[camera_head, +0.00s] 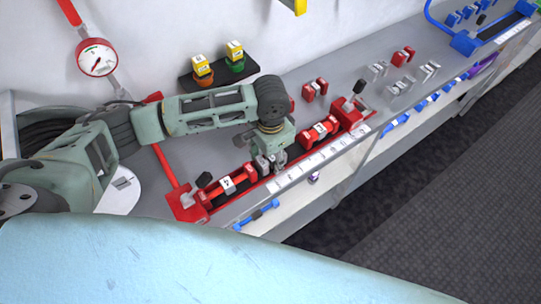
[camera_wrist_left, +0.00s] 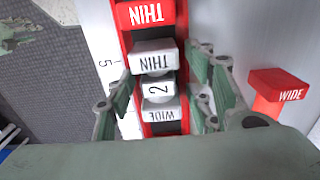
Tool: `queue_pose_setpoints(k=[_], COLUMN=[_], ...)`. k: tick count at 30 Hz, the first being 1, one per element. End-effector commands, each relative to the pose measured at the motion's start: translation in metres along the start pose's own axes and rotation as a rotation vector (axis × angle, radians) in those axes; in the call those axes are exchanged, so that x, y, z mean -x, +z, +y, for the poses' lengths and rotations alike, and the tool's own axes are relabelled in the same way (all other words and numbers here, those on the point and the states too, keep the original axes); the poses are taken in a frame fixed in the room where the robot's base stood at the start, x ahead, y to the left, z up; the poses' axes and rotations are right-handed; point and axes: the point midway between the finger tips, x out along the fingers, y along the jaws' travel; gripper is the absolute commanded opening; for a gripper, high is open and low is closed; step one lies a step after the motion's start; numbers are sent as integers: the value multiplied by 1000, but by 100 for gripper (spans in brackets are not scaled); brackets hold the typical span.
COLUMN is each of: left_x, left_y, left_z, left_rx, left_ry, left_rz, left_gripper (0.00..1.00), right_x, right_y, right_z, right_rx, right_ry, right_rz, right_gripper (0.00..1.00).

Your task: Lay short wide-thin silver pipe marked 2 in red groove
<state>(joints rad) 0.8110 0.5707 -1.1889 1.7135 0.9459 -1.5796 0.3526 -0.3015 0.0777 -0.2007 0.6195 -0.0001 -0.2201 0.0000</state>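The short silver pipe marked 2 (camera_wrist_left: 157,88) shows in the left wrist view, with a THIN end and a WIDE end. It lies in line with the red groove (camera_wrist_left: 183,122), between its red side walls. My left gripper (camera_wrist_left: 158,78) straddles it; its fingers stand apart on both sides, with small gaps to the middle of the pipe. In the head view, the left gripper (camera_head: 270,168) points down over the groove (camera_head: 222,200), with the silver pipe (camera_head: 262,164) partly hidden under it. My right gripper is not in view.
Red pipes (camera_head: 228,185) and (camera_head: 320,131) lie in the groove on both sides of the silver one. Red end blocks (camera_head: 186,203) close it. Loose red pipes (camera_head: 315,89) and silver pipes (camera_head: 400,86) stand farther right on the bench. A gauge (camera_head: 97,58) hangs behind.

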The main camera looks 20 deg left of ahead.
Motion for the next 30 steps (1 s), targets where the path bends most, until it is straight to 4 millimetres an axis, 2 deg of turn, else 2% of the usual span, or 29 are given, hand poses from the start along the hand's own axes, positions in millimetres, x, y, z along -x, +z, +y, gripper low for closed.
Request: queue_pose_setpoints(k=[11, 14, 24, 30], left_x=[7, 21, 92, 116], left_y=[-1, -2, -2, -1], left_z=[0, 0, 0, 0], left_rx=[0, -1, 0, 0], left_ry=[0, 0, -1, 0], left_rz=[3, 5, 4, 1], left_gripper=[50, 50, 50, 50], right_x=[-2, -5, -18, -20], right_y=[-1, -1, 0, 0], right_z=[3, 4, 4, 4], right_rx=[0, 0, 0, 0], right_ry=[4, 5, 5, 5], right_rz=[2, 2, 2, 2], right_gripper=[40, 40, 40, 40])
